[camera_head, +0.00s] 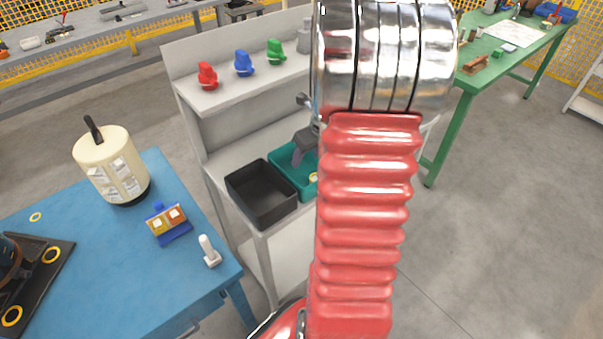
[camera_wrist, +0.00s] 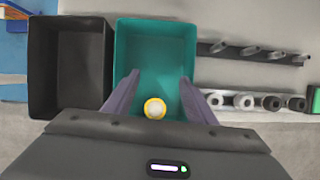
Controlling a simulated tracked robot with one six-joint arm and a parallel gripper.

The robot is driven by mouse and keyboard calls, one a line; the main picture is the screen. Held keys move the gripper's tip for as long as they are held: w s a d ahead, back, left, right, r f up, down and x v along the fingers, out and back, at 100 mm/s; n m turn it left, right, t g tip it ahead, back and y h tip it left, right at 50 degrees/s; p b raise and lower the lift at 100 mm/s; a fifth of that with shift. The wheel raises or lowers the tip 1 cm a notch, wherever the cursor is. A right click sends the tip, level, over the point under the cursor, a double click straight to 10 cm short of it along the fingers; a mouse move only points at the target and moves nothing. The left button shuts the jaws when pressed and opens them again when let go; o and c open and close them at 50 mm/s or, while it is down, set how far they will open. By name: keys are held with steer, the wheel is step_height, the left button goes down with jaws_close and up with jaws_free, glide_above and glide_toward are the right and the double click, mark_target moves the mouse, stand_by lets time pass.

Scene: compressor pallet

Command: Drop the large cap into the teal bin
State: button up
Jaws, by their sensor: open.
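The teal bin (camera_wrist: 152,40) is below my gripper (camera_wrist: 160,78) in the wrist view; it also shows in the head view (camera_head: 283,178), partly hidden by my arm. A round cap with a yellow rim and pale centre (camera_wrist: 154,108) appears within the bin's outline, between my two spread fingers. My gripper is open, with space between the fingers and the cap. In the head view a small yellow part of the cap (camera_head: 313,177) shows inside the bin beside my arm. I cannot tell whether it rests on the bin floor.
A black bin (camera_head: 262,194) stands directly left of the teal one on the grey bench. Red, blue (camera_head: 244,63) and green items stand on the shelf above. A blue table (camera_head: 130,270) at left holds a cream canister (camera_head: 110,165) and yellow rings. Hooks (camera_wrist: 250,50) are right of the bin.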

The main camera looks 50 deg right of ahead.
steer(key=shift+r, duration=0.1)
steer(key=v, duration=1.3)
steer(key=shift+r, duration=0.25)
stand_by(0.7)
